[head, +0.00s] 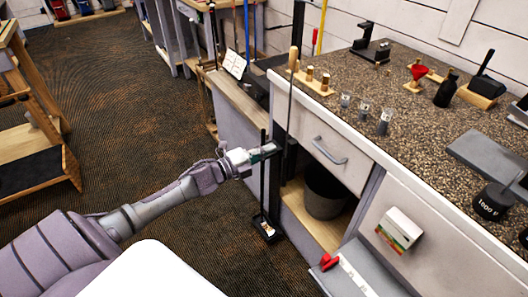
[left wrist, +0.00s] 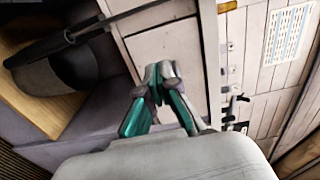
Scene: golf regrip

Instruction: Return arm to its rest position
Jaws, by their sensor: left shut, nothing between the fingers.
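My left gripper (head: 266,151) reaches out from the left in the head view, in front of the workbench's open lower bay. In the left wrist view its green-sided fingers (left wrist: 163,82) are closed together with nothing between them. A dark upright stand (head: 264,190) with a small base on the floor is close to the gripper in the head view; whether they touch I cannot tell. A golf club (head: 292,85) with a tan grip stands upright by the bench front. My right gripper is not in view.
The speckled workbench top (head: 400,105) holds cups, a black bottle (head: 445,90) and a dark 1000 W device (head: 493,202). A drawer (head: 335,150) and grey bin (head: 325,192) are below. A wooden rack (head: 35,130) stands left. Carpet (head: 120,110) between is clear.

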